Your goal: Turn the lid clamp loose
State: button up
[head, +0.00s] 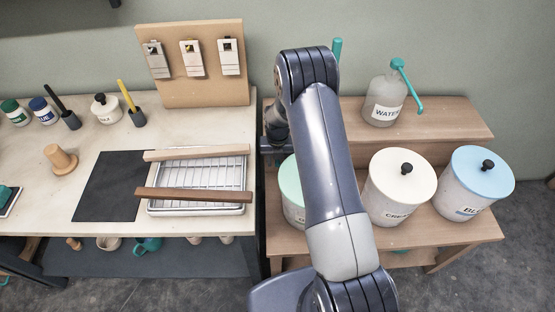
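My arm crosses the middle of the head view. Its far end, with my gripper (273,147), shows as dark parts left of the upper link, above a mint-lidded canister (290,190). The fingers cannot be made out, so I cannot tell open from shut. My arm hides most of that canister and the middle of its lid. A cream-lidded canister (397,190) and a blue-lidded canister (470,190) stand right of my arm, lids on, each with a black knob on top (406,168) (488,166). No part is clearly recognisable as a lid clamp.
A bottle marked WATER (385,100) with a teal spout stands on the raised back shelf (445,118). The left workbench (100,150) holds a wire rack tray (196,180), wooden bars, a dark mat (110,185) and jars. A gap separates bench and canister stand.

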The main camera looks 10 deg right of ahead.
jog(key=shift+c, duration=0.2)
grip_shut()
jog(key=shift+f, duration=0.1)
jog(key=shift+h+b, duration=0.3)
jog(key=shift+b, duration=0.05)
jog(key=shift+d, duration=0.1)
